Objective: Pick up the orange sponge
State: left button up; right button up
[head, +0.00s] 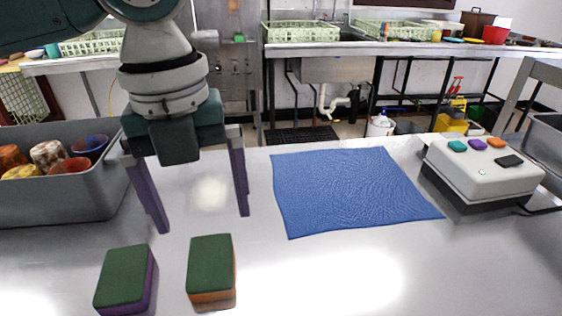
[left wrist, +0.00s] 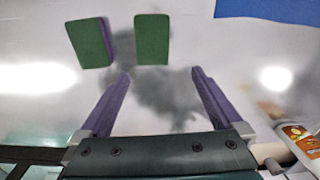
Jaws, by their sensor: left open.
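The orange sponge (head: 211,265) lies on the table with its green scouring side up and its orange body showing below. It also shows in the left wrist view as a green rectangle (left wrist: 151,39). A purple sponge (head: 125,276), also green on top, lies to its left, and its purple edge shows in the left wrist view (left wrist: 90,43). My left gripper (head: 204,223) is open and empty, pointing down above the table just beyond the orange sponge. In the left wrist view its two purple fingers (left wrist: 161,74) stand apart, with bare table between them. My right gripper is not in view.
A blue cloth (head: 350,190) lies flat right of the gripper. A grey bin of cups (head: 60,205) stands at the left. A white box with coloured buttons (head: 484,172) stands at the right. A labelled container (left wrist: 300,143) shows at the left wrist view's lower right.

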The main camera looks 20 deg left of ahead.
aim_at(210, 256)
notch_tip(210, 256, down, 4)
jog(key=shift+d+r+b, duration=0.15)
jog(key=shift+b, duration=0.7)
pick_arm(q)
jog(key=a+f, duration=0.1)
jog(key=w+a+f+m, duration=0.1)
jog(key=f, duration=0.1)
jog(key=shift+a, duration=0.15)
notch_tip(210, 256, down, 3)
jog(key=shift+f, duration=0.2)
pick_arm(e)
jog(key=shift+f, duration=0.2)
pick_arm(q)
jog(key=f, duration=0.3)
jog(key=f+b, duration=0.1)
jog(key=f, duration=0.1)
jog(key=shift+w+f, duration=0.25)
jog(key=shift+f, duration=0.1)
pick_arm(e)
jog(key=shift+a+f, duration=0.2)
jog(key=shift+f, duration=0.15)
pick_arm(q)
jog(key=shift+c, duration=0.4)
jog(key=c, duration=1.1)
